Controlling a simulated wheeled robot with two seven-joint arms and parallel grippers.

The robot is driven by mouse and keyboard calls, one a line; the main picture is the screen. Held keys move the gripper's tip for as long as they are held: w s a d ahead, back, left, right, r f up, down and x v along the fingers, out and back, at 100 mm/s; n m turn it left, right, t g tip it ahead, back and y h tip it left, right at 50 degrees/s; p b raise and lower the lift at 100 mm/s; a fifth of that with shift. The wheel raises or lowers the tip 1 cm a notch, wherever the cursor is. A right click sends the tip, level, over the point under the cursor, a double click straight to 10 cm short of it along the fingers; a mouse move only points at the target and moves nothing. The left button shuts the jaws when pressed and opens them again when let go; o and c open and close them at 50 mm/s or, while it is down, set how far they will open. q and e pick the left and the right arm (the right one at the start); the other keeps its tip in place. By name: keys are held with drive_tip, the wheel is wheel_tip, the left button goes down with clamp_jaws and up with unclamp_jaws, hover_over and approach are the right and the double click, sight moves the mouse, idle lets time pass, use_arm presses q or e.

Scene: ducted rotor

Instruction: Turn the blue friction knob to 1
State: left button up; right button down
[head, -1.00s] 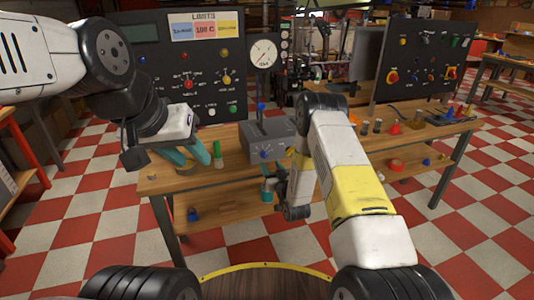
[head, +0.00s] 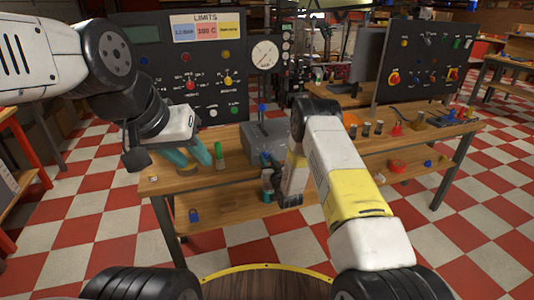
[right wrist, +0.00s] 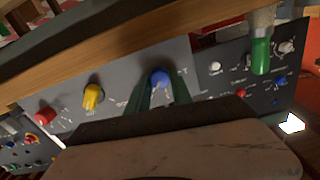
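The blue friction knob (right wrist: 160,78) is on the front of a grey box (head: 262,135) on the workbench. In the right wrist view, which looks upside down, it sits between the two green fingertips of my right gripper (right wrist: 162,92). The fingers flank the knob with a gap between them; I cannot make out firm contact. The knob's scale and pointer are too small to read. In the head view the right gripper (head: 267,172) is at the box front, partly hidden by my arm. My left gripper (head: 188,157) is open and empty over the bench's left part.
A yellow knob (right wrist: 93,96) and a red knob (right wrist: 45,116) share the blue knob's panel. A green-topped cylinder (head: 218,152) stands left of the box. A black control panel (head: 165,60) and a round dial (head: 264,54) rise behind.

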drive_tip(key=shift+n, duration=0.3)
drive_tip(key=n, duration=0.5)
drive_tip(key=shift+n, duration=0.3)
drive_tip(key=n, duration=0.5)
drive_tip(key=shift+a, duration=0.1)
drive_tip(key=n, duration=1.2)
drive_tip(key=shift+f+n, duration=0.15)
drive_tip(key=shift+n, duration=0.25)
drive_tip(key=c, duration=1.1)
unclamp_jaws()
